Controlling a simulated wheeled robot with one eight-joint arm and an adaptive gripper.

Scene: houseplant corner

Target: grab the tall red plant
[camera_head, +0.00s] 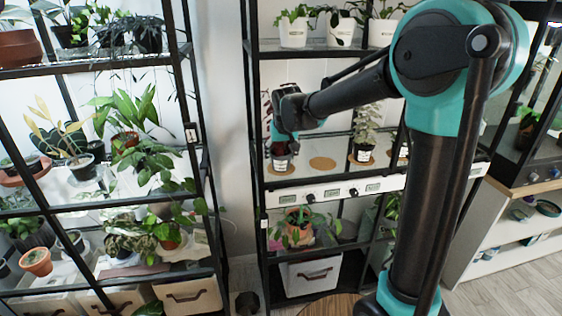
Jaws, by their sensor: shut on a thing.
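The tall red plant (281,162) is at the left end of the middle shelf of the black rack. Its small dark pot shows below my gripper, and some dark reddish leaves show left of the wrist. My gripper (282,146) reaches in from the right and is shut on the plant. The wrist hides most of the stem and leaves. The pot is over a round cork mat (279,170); I cannot tell whether it touches it.
A bare cork mat (322,164) lies to the right of the pot. A tall pale-leaved plant (366,130) stands farther right on another mat. The shelf above holds white pots (294,33). A black rack full of plants (122,140) stands at the left.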

